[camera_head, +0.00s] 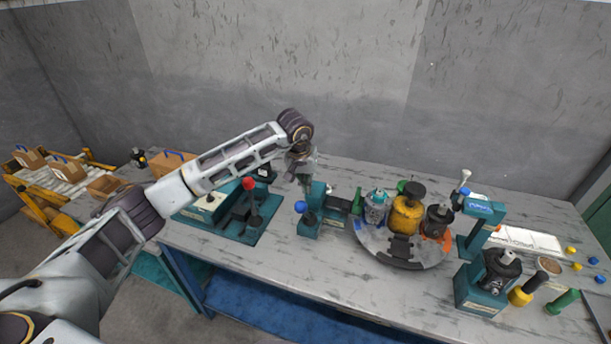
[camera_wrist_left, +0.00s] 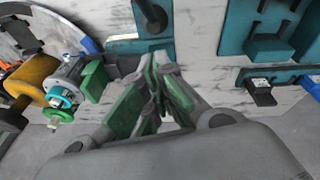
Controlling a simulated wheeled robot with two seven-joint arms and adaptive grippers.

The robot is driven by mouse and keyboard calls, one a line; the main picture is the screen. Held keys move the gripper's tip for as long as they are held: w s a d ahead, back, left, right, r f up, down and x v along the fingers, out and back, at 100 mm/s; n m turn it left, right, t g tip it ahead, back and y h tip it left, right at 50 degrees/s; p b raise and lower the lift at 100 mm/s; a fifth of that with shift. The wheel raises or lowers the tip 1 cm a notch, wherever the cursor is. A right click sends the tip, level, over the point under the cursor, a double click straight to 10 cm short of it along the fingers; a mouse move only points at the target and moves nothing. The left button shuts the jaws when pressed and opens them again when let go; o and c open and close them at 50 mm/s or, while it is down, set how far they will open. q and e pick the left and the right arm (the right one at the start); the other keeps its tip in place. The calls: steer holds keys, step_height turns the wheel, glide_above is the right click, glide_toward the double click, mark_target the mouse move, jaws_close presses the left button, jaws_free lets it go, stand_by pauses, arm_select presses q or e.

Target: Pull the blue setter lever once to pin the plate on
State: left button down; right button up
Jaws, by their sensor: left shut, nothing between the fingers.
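My left gripper (camera_head: 303,180) hangs just above a small teal setter stand (camera_head: 310,229) in the head view. A blue ball knob (camera_head: 300,206), seemingly the setter lever's end, is just below the fingertips; contact cannot be told. In the wrist view, my left gripper's green-padded fingers (camera_wrist_left: 155,72) are closed together and empty. The teal stand's base (camera_wrist_left: 135,46) with a black round part is beyond them. A grey-and-teal motor (camera_head: 376,208) sits on the round turntable beside the stand; it also shows in the wrist view (camera_wrist_left: 65,88). Which part is the plate cannot be told. My right gripper is not visible.
The grey turntable (camera_head: 400,258) also carries a yellow motor (camera_head: 406,215) and a dark one (camera_head: 437,222). A teal fixture with a red ball (camera_head: 249,184) is left of the stand. A teal press (camera_head: 481,210) stands right. The bench's back strip is clear.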

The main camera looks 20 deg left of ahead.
mark_target(305, 211)
arm_select(q)
steer(key=shift+s+d+f+p, duration=0.15)
steer(key=shift+s+f, duration=0.1)
steer(key=shift+s, duration=0.3)
steer(key=shift+s+f+p, duration=0.1)
steer(key=shift+s+f, duration=0.15)
steer(key=shift+s, duration=0.25)
steer(key=shift+s+d+f+p, duration=0.15)
steer(key=shift+s+f, duration=0.1)
steer(key=shift+s, duration=0.3)
